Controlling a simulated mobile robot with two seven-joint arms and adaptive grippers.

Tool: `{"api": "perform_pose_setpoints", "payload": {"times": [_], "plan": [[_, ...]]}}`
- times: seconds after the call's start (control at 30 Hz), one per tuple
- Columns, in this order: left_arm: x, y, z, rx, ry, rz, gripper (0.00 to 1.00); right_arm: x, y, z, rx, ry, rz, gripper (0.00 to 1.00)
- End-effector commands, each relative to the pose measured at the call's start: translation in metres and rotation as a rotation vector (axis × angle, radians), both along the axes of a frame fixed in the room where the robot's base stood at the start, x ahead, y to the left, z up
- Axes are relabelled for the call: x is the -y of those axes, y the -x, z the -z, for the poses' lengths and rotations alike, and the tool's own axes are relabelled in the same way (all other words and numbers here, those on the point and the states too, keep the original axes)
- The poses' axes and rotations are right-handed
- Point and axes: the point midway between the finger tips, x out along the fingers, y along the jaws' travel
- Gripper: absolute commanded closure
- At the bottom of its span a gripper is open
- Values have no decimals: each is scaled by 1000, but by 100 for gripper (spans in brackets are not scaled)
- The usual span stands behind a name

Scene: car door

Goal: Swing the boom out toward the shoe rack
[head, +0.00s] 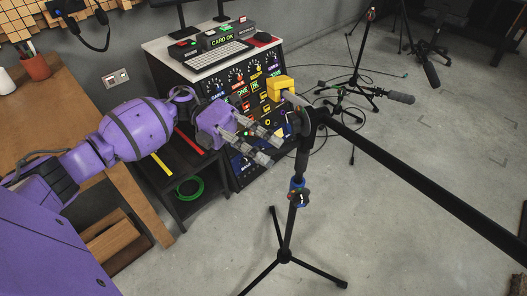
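The black boom (410,176) runs from the clamp at the top of a tripod stand (292,222) toward the lower right, and leaves the head view at the right edge. A short grey end with a yellow block (281,88) sticks out on the other side of the clamp. My purple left gripper (271,150) is left of the stand, in front of the black panel. Its two grey fingers are apart with nothing seen between them, and they appear clear of the boom. My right gripper is not in view. I cannot identify a shoe rack.
A black control cabinet (236,112) with a keyboard stands behind the gripper. A wooden bench (75,110) and a low dark shelf with a green coil (190,188) are at left. Other stands (355,85) and cables lie behind. The grey floor (390,235) at right is mostly clear.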

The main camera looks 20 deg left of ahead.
Motion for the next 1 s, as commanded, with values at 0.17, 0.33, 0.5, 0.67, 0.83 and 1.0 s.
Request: {"api": "perform_pose_setpoints", "payload": {"times": [0.17,0.33,0.5,0.67,0.83,1.0], "plan": [[-28,-5,-5,1,-2,-4,67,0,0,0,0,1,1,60],[-65,-11,-11,1,-1,-5,67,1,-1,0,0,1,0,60],[-95,-15,-16,1,-1,-4,67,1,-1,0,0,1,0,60],[-110,-17,-19,0,-1,-2,67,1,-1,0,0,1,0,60],[-114,-17,-19,0,-1,-1,67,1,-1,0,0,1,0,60],[-114,-17,-19,0,-1,-1,69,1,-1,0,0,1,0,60]]}}
